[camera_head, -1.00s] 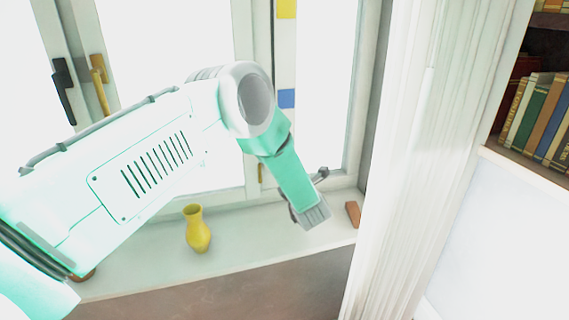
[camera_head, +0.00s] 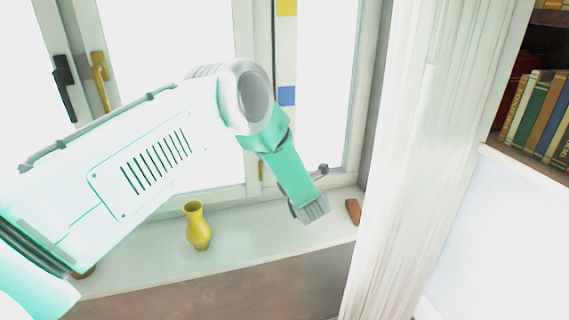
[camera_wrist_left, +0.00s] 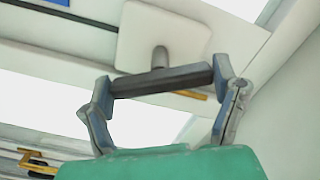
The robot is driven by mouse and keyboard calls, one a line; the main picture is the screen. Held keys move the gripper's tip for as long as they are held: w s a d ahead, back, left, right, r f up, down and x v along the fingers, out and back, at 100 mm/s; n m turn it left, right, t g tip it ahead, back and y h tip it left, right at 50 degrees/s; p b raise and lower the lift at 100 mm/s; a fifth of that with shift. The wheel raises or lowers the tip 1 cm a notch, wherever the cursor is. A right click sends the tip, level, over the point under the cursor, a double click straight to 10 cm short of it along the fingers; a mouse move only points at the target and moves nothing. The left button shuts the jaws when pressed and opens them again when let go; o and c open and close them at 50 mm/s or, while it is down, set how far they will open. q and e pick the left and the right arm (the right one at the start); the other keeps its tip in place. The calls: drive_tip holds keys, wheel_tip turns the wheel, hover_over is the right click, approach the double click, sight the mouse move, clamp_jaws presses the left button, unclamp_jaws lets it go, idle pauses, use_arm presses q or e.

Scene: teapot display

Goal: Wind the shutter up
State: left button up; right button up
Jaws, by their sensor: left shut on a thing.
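My left gripper (camera_head: 311,208) reaches down in front of the window near the right end of the sill. In the left wrist view my left gripper (camera_wrist_left: 163,78) is shut on a dark bar-like crank handle (camera_wrist_left: 160,82), with one finger at each end. The handle joins a grey stub on a pale square wall plate (camera_wrist_left: 163,35). In the head view a small dark knob of the crank (camera_head: 323,169) shows just above the gripper; the rest is hidden behind it. I cannot make out the shutter against the bright panes. My right gripper is not in view.
A yellow vase (camera_head: 198,226) stands on the window sill (camera_head: 150,265), left of the gripper. A brown block (camera_head: 353,211) lies close to the gripper's right.

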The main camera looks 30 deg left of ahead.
use_arm(q)
drive_tip(key=m, duration=0.1)
drive_tip(key=m+b, duration=0.1)
drive_tip(key=m, duration=0.1)
drive_tip(key=shift+d+f, duration=0.1)
drive_tip(key=shift+f, duration=0.15)
drive_tip(key=m+b, duration=0.1)
drive_tip(key=m, duration=0.2)
drive_tip(key=shift+m, duration=0.4)
drive_tip(key=m+b, duration=0.1)
drive_tip(key=m, duration=0.2)
drive_tip(key=shift+m, duration=0.4)
drive_tip(key=m, duration=0.3)
drive_tip(key=shift+m, duration=0.3)
drive_tip(key=m, duration=0.3)
drive_tip(key=shift+s+f+m, duration=0.1)
drive_tip(key=shift+m, duration=0.2)
drive_tip(key=m, duration=0.3)
drive_tip(key=shift+m, duration=0.3)
drive_tip(key=m, duration=0.4)
drive_tip(key=shift+p, duration=0.4)
drive_tip(key=shift+m, duration=1.9)
